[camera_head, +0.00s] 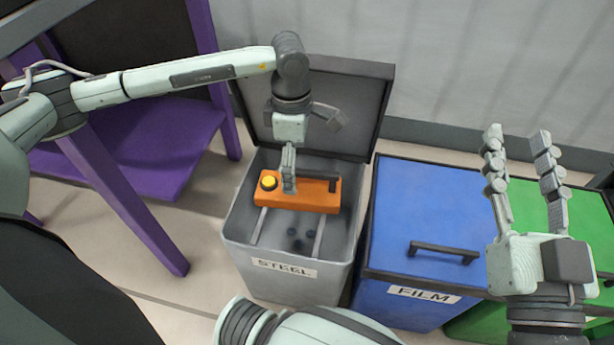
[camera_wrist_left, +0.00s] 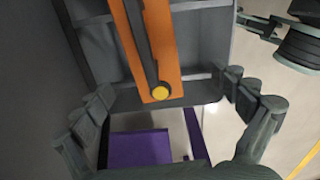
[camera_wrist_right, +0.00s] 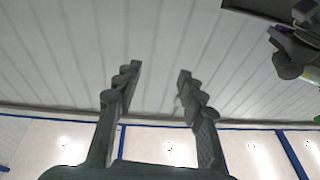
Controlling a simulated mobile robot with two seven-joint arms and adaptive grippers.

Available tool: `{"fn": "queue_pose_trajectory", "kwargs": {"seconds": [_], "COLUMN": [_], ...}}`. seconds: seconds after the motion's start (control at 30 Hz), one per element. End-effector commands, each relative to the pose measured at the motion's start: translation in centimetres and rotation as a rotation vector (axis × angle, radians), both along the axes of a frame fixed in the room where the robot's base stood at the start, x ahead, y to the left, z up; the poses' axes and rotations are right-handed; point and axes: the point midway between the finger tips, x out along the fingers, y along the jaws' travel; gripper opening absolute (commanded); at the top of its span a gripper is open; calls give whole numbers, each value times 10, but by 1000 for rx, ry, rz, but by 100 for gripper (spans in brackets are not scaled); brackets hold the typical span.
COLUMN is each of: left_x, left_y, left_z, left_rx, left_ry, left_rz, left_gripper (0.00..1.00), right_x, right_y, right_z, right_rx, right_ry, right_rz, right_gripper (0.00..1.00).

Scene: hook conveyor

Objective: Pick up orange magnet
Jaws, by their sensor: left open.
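The orange magnet (camera_head: 318,202) is a long block with a yellow round button and a dark handle bar. It rests across rails inside the open grey STEEL bin (camera_head: 240,225). My left gripper (camera_head: 288,178) reaches down into the bin, over the button end of the magnet. In the left wrist view the open left fingers (camera_wrist_left: 168,98) stand wide apart, on either side of the magnet's button end (camera_wrist_left: 157,60), with gaps to both sides. My right gripper (camera_head: 517,142) is raised at the right with its fingers apart and empty; the right wrist view shows the same fingers (camera_wrist_right: 160,75).
A blue FILM bin (camera_head: 400,215) with a closed lid stands right of the steel bin, with a green bin (camera_head: 590,225) beyond it. The steel bin's raised lid (camera_head: 350,100) stands behind my left gripper. A purple frame (camera_head: 150,155) is at the left.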

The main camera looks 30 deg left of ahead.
Motion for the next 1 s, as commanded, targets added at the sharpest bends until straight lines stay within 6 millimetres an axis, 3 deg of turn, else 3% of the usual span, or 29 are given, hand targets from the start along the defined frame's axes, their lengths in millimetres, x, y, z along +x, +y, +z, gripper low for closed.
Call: {"fn": "queue_pose_trajectory", "kwargs": {"seconds": [0.6, 0.9, 1.0], "left_x": [8, 8, 8], "left_y": [-2, -1, -2], "left_z": [-73, -78, -78], "left_rx": [3, 3, 3], "left_ry": [-1, -3, -2], "left_rz": [-1, -1, -1], "left_gripper": [97, 97, 86], "right_x": [-10, -11, -11], "right_y": [0, -1, -1], "right_z": [28, 31, 31], "right_rx": [68, 73, 73], "right_ry": [-157, -170, -170], "right_rz": [6, 5, 5], "right_gripper": [40, 40, 40]}}
